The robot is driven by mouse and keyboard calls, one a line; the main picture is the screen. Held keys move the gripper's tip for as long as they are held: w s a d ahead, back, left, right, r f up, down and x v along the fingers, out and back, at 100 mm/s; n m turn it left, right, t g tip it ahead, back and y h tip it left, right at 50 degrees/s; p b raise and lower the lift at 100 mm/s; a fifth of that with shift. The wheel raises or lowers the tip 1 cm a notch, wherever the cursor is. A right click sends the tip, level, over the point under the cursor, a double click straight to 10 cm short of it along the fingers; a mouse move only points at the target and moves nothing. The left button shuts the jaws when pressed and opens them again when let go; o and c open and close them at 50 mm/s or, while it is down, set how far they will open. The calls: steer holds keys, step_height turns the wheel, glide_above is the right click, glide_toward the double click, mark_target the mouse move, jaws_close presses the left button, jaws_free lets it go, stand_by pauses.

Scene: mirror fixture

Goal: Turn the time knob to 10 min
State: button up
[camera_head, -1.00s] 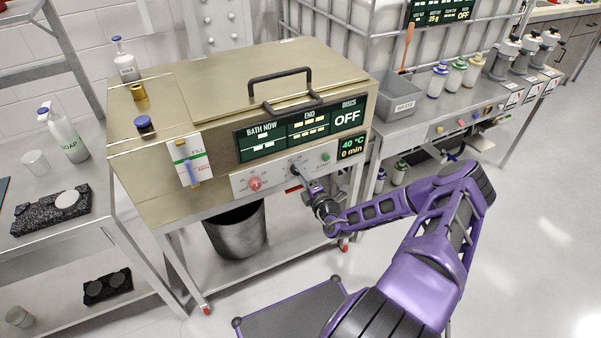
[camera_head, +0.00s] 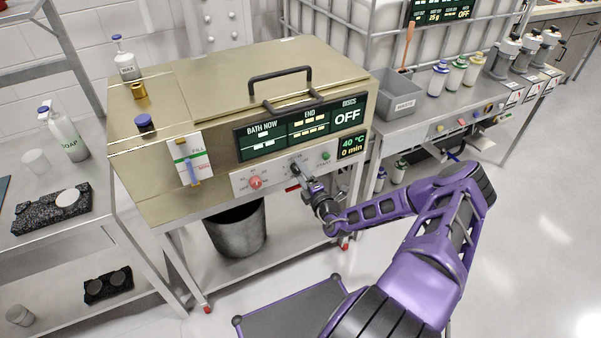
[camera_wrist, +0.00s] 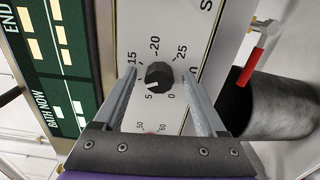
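The time knob (camera_wrist: 159,76) is a small black dial with a white mark, seen face-on in the wrist view. Its mark points to the lower left, toward the printed 5. The figures 0, 5, 15, 20 and 25 show around it; the 10 is not visible. My gripper (camera_wrist: 159,72) is open, one finger on each side of the knob, with gaps to both. In the head view my gripper (camera_head: 304,172) is at the control panel (camera_head: 275,176), partly over the knob. The small display (camera_head: 352,147) reads 40 °C and 0 min.
A red knob (camera_head: 255,183) sits left on the panel and a green button (camera_head: 326,156) right. The large display (camera_head: 300,130) shows OFF under discs. A dark bucket (camera_head: 236,230) stands below the machine. The floor at right is clear.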

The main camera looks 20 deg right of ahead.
steer(key=s, duration=1.7)
steer(key=shift+s+d, duration=0.2)
steer(key=shift+d, duration=0.15)
